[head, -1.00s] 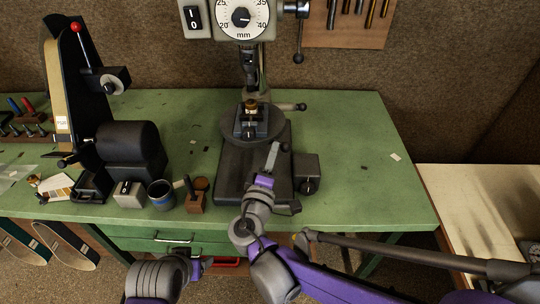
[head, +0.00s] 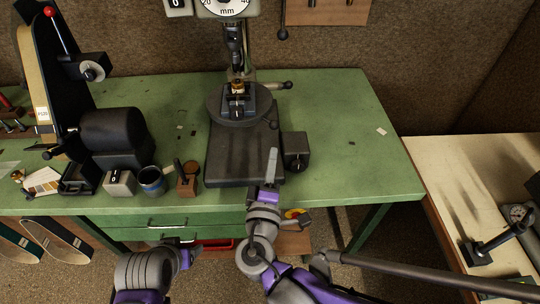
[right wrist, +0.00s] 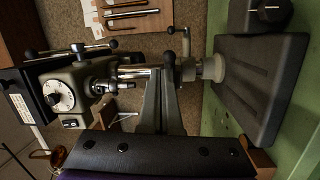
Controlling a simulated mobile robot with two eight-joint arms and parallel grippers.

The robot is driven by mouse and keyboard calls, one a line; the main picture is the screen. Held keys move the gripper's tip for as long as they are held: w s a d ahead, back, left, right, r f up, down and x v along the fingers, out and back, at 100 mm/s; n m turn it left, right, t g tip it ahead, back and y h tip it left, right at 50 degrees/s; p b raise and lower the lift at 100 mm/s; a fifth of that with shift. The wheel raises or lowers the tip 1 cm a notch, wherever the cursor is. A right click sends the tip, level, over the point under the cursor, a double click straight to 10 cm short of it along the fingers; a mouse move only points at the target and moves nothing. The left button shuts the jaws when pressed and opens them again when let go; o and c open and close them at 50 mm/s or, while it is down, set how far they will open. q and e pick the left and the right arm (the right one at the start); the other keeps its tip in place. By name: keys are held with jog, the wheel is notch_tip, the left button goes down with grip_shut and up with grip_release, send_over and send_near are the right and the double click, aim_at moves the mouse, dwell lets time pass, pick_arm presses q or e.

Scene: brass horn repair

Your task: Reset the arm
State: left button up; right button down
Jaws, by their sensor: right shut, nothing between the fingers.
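My right gripper (head: 271,168) is shut and empty, pointing away from me over the front right part of the drill press base. Its closed fingers also show in the right wrist view (right wrist: 166,85). My left gripper (head: 191,252) is low, in front of the bench drawers; it is small and partly turned away, so its jaws cannot be told. The drill press (head: 235,45) stands at the back of the green bench. A small brass piece (head: 238,86) sits in the vise on its round table, apart from both grippers.
A belt sander (head: 112,130) stands on the left of the green bench (head: 340,150). The green bench's right side is mostly clear.

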jog(key=shift+a, duration=0.1)
jog(key=s+d+f+m+g+h, duration=0.2)
jog(key=s+d+f+m+g, duration=0.2)
jog(key=d+f+m+g, duration=0.65)
jog(key=s+d+f+m+g+y, duration=0.2)
jog(key=s+y, duration=0.4)
jog(key=s, duration=0.3)
notch_tip(320, 180, down, 2)
jog(key=shift+s+d+f+m, duration=0.2)
jog(key=shift+s+d+m, duration=0.05)
jog(key=shift+m, duration=0.2)
